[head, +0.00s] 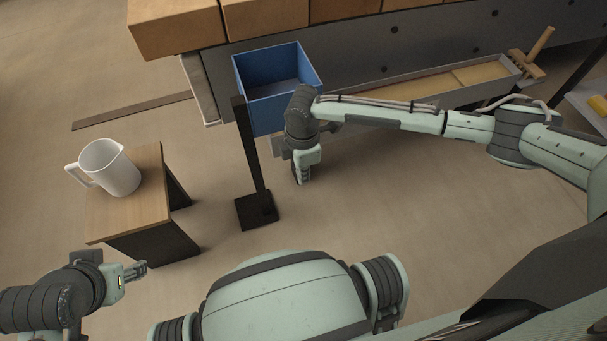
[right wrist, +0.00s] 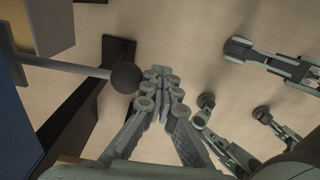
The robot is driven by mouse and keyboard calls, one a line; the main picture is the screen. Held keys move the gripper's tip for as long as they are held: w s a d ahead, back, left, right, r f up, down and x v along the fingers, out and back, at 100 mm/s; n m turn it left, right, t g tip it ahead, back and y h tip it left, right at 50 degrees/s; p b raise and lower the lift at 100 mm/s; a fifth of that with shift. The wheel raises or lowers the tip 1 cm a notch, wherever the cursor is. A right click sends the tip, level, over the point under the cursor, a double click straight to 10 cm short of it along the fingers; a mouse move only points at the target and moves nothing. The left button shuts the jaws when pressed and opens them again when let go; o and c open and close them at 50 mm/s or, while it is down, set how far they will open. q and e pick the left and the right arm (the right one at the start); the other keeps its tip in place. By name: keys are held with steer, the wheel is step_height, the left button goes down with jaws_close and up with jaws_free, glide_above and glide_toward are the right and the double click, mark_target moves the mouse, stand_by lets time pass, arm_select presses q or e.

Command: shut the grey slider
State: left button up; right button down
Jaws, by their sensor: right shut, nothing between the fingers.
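The grey slider appears to be the long grey drawer-like tray (head: 400,87) under the bench in the head view; it sticks out at the front, with light brown boards inside. My right arm crosses in front of it. My right gripper (head: 302,176) is shut and empty, pointing down just right of the black post. In the right wrist view its fingers (right wrist: 160,85) are together, close beside a dark ball knob (right wrist: 126,77) on a grey rod. I cannot tell whether they touch.
A blue bin (head: 265,62) is beside a black post (head: 252,160) with a square foot. A white jug (head: 112,168) stands on a small wooden table (head: 145,212).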

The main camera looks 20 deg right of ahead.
steer(key=shift+w, duration=1.15)
arm_select(q)
steer(key=s+a+f+g+p, duration=0.1)
steer(key=f+p, duration=0.4)
steer(key=f, duration=0.5)
steer(key=s+a+f+g+p, duration=0.1)
steer(key=s+f+p, duration=0.2)
steer(key=f, duration=0.7)
steer(key=shift+g+p, duration=0.4)
steer(key=shift+p, duration=0.8)
arm_select(e)
steer(key=s+r, duration=0.4)
steer(key=r, duration=0.4)
arm_select(q)
steer(key=shift+s, duration=0.15)
arm_select(e)
steer(key=shift+s, duration=0.15)
